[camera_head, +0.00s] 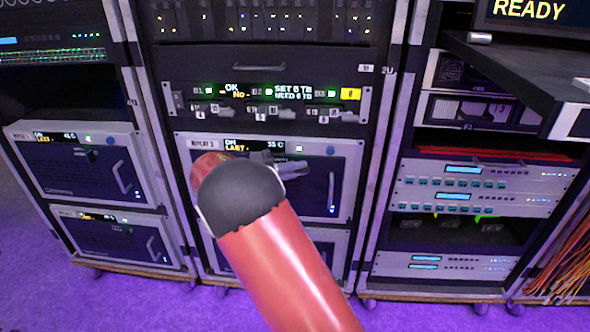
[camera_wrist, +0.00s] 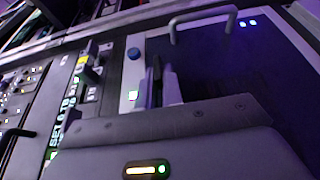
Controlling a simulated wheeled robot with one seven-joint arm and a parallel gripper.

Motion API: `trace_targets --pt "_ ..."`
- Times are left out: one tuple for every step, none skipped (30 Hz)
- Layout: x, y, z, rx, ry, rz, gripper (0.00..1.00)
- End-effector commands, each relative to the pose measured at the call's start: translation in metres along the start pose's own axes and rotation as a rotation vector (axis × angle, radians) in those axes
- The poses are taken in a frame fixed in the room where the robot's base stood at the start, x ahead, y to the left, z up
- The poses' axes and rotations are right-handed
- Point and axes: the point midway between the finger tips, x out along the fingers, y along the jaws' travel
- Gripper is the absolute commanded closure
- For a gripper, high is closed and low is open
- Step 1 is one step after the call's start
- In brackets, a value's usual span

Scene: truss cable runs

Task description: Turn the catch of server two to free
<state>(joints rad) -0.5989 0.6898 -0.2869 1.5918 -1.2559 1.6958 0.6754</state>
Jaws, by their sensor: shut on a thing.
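Server two (camera_head: 345,152) is the dark, light-framed unit in the middle rack, with a small display reading ON. Its label ends in a 2. My gripper (camera_head: 283,165) is at its upper front, just below the display, and my red arm hides its left part. In the wrist view my gripper (camera_wrist: 161,88) has its fingers shut around a small dark catch (camera_wrist: 157,66) on the server's face. Most of the catch is hidden between the fingers, so its exact angle is hard to tell.
The server's pull handle (camera_head: 331,187) stands out to the right of my gripper; it also shows in the wrist view (camera_wrist: 204,19). A blue button (camera_wrist: 134,54) is close to the fingers. A shelf (camera_head: 515,75) juts out at the upper right. Loose orange cables (camera_head: 562,262) hang at the far right.

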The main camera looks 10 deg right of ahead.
Motion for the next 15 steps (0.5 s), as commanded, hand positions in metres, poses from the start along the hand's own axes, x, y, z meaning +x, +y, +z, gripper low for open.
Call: trace_targets --pt "-0.0007 -0.0003 -0.0003 -0.001 0.002 0.000 1.00" --pt "-0.0007 -0.0003 -0.0003 -0.001 0.002 0.000 1.00" --pt "-0.0007 -0.0003 -0.0003 -0.001 0.002 0.000 1.00" --pt "-0.0007 -0.0003 -0.0003 -0.001 0.002 0.000 1.00" --pt "-0.0006 -0.0004 -0.0003 -0.001 0.002 0.000 0.88" --pt "-0.0006 -0.0004 -0.0002 -0.001 0.002 0.000 0.83" --pt "-0.0006 -0.0004 -0.0002 -0.001 0.002 0.000 0.79" --pt "-0.0005 -0.0004 -0.0002 -0.001 0.002 0.000 0.75" --pt "-0.0004 -0.0004 -0.0001 -0.001 0.001 -0.001 0.71" --pt "-0.0004 -0.0003 -0.0001 -0.001 0.001 -0.001 0.71" --pt "-0.0003 -0.0003 -0.0001 -0.001 0.001 -0.001 0.71" --pt "-0.0003 -0.0003 -0.0001 -0.001 0.001 -0.001 0.71" --pt "-0.0002 -0.0003 0.0000 -0.001 0.001 -0.001 0.71" --pt "-0.0001 -0.0003 0.0000 0.000 0.000 -0.001 0.71" --pt "-0.0001 -0.0002 0.0000 0.000 0.000 -0.001 0.71"
